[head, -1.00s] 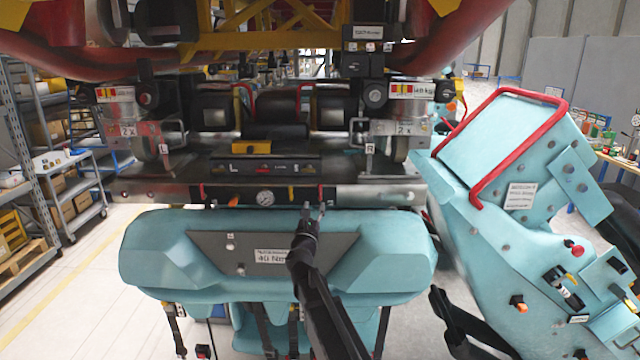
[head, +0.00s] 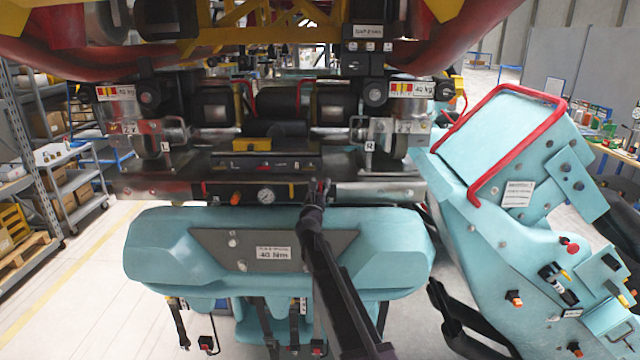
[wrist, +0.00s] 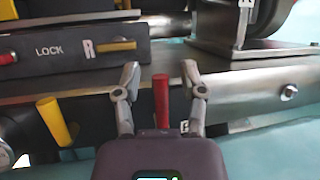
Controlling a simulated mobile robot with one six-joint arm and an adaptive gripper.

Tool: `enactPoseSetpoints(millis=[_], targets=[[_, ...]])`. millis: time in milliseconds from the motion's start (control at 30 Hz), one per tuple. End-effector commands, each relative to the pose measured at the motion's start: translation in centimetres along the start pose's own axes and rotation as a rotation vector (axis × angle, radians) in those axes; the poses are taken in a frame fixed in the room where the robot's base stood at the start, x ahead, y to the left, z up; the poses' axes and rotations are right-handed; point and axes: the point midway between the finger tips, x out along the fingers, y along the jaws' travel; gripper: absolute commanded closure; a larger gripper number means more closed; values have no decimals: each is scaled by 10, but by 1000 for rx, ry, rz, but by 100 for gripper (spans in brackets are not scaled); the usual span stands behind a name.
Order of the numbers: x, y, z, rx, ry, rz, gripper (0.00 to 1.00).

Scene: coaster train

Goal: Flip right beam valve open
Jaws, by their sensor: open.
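The right beam valve shows as a red handle (wrist: 161,98), standing upright in the wrist view against the metal beam (wrist: 240,92). My gripper (wrist: 161,76) is open, with one finger on each side of the red handle. A gap shows between the handle and each finger. The handle's lower end is hidden behind my gripper body. In the head view my gripper (head: 317,187) is at the beam's front, right of the round gauge (head: 265,196), and largely covers the red handle.
A yellow handle (wrist: 57,122) stands left of my gripper. Above it is a LOCK panel (wrist: 45,50) with a yellow lever marked R (wrist: 116,46). A teal padded unit (head: 180,250) lies below the beam. A teal seat with red bars (head: 500,150) stands at the right.

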Motion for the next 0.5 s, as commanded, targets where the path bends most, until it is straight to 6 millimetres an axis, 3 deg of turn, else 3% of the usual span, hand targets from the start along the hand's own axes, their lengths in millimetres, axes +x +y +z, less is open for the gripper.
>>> enactPoseSetpoints(millis=[100,300,500], targets=[[0,0,0,0,0,0,47],[0,0,0,0,0,0,100],[0,0,0,0,0,0,100]])
